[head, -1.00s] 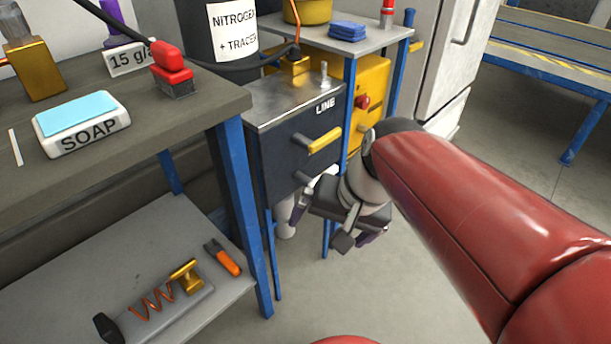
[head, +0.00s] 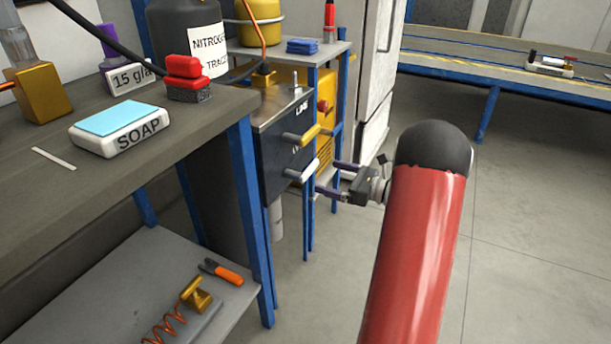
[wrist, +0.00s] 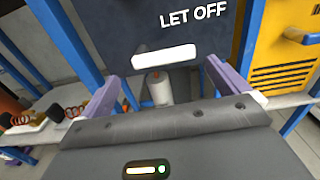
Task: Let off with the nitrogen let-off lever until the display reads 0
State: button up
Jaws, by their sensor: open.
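The let-off lever is a white handle (head: 302,170) on the dark front of the LINE box (head: 283,160), below a yellow handle (head: 302,135). In the wrist view the white lever (wrist: 164,56) lies nearly level beneath the words LET OFF (wrist: 193,17). My gripper (head: 332,180) is to the right of the lever with its purple fingers pointing at the box. In the wrist view the open gripper (wrist: 172,82) has one finger on each side of the lever, with clear gaps and nothing held. No display reading can be made out.
A bench with a soap box (head: 120,130) and a red-topped block (head: 187,78) stands at the left. A black nitrogen cylinder (head: 185,35) is behind. A yellow unit (wrist: 278,50) stands right of the box. The floor at right is clear.

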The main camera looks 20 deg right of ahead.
aim_at(312, 170)
jog(key=x, duration=0.7)
jog(key=shift+w, duration=0.4)
jog(key=c, duration=1.1)
jog(key=shift+o, duration=0.2)
